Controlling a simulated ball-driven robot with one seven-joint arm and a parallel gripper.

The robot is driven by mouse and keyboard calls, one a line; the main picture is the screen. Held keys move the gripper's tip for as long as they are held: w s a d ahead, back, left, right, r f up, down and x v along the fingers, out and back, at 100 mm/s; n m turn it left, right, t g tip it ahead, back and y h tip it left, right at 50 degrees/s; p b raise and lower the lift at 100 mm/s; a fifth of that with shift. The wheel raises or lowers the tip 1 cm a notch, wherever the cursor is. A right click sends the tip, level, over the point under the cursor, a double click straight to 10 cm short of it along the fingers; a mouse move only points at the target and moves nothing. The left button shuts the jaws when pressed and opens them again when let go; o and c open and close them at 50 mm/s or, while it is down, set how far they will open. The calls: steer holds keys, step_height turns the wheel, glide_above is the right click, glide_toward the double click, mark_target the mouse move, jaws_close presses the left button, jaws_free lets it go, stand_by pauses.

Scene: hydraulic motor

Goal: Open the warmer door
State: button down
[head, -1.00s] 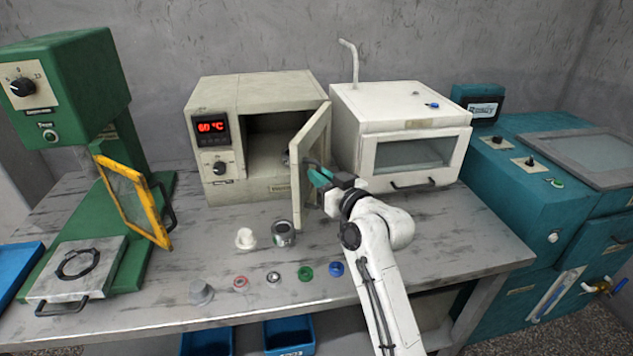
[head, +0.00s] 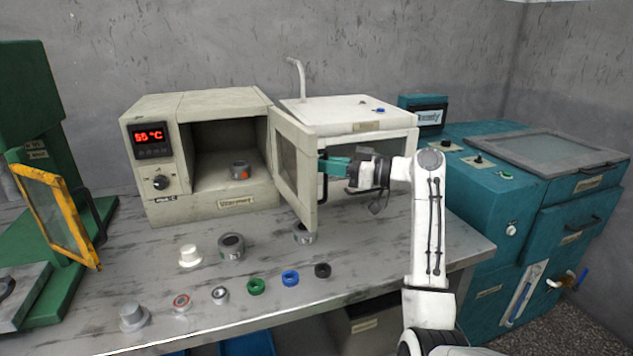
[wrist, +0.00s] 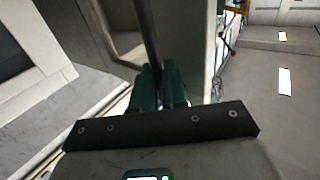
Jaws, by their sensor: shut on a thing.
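The warmer (head: 158,108) is a beige box on the bench at the left of centre, with a red display that looks like 55 °C. Its door (head: 287,150) is hinged on the right and stands wide open, swung toward the front right. My gripper (head: 326,165) is at the door's outer face, and its green fingers (wrist: 158,88) are shut on the dark bar handle (wrist: 148,40). A small grey part with an orange patch (head: 240,171) sits inside the warmer chamber.
A white cabinet (head: 362,115) with a window stands close behind and right of the door. Metal cylinders (head: 231,246) and several coloured rings (head: 257,286) lie on the bench in front. A green press with a yellow guard (head: 92,258) stands at left.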

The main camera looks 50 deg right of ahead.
steer(key=shift+w+d+n+y+b, duration=0.3)
steer(key=shift+n+y+b, duration=0.15)
steer(key=shift+y, duration=0.15)
steer(key=shift+r, duration=0.1)
steer(key=c, duration=1.6)
jaws_free()
steer(key=shift+o, duration=0.8)
steer(key=shift+w, duration=0.15)
steer(key=shift+o, duration=1.4)
steer(key=shift+f, duration=0.2)
steer(key=shift+s+d, duration=0.1)
steer(key=shift+s, duration=0.1)
